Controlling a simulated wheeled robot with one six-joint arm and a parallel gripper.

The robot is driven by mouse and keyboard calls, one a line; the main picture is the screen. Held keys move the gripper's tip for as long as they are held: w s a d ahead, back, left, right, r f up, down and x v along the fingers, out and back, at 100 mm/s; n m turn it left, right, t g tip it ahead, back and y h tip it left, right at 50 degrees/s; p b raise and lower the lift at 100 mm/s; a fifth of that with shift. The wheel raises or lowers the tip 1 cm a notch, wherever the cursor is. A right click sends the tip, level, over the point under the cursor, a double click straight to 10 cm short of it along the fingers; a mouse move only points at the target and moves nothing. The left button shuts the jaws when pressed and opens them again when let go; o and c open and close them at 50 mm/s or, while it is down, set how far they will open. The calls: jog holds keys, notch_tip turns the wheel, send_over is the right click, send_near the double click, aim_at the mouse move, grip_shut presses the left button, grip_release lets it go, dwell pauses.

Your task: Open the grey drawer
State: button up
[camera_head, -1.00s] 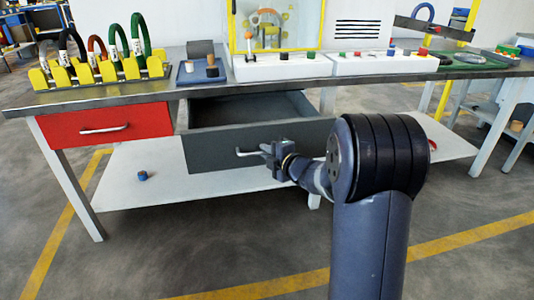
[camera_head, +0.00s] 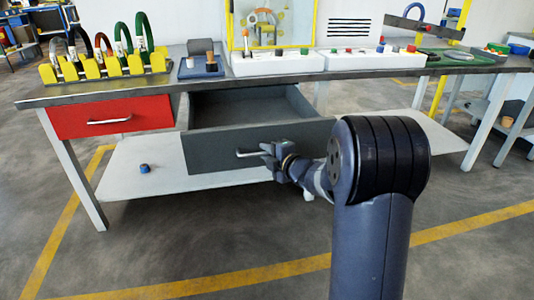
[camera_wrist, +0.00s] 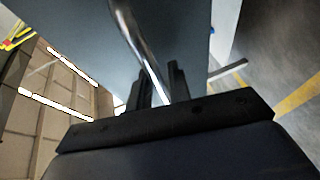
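The grey drawer (camera_head: 215,150) stands pulled out from under the workbench, its empty-looking inside partly visible from above. Its metal handle (camera_head: 245,153) is on the front face. My gripper (camera_head: 268,154) is at the right part of this handle in the head view. In the wrist view, the bar of the handle (camera_wrist: 138,42) runs between the two dark fingers of my gripper (camera_wrist: 160,85), which look closed around it. The wrist body hides part of the drawer front in the head view.
A shut red drawer (camera_head: 150,115) is left of the grey one. A white lower shelf (camera_head: 130,178) holds a small blue item (camera_head: 145,168). Floor in front is clear.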

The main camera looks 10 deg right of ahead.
jog(key=p+v, duration=0.2)
jog(key=v, duration=0.8)
jog(key=shift+s+p, duration=0.35)
jog(key=shift+s, duration=0.05)
jog(key=shift+d, duration=0.1)
jog(key=shift+b+x, duration=1.35)
jog(key=shift+x, duration=4.2)
jog(key=shift+r, duration=0.15)
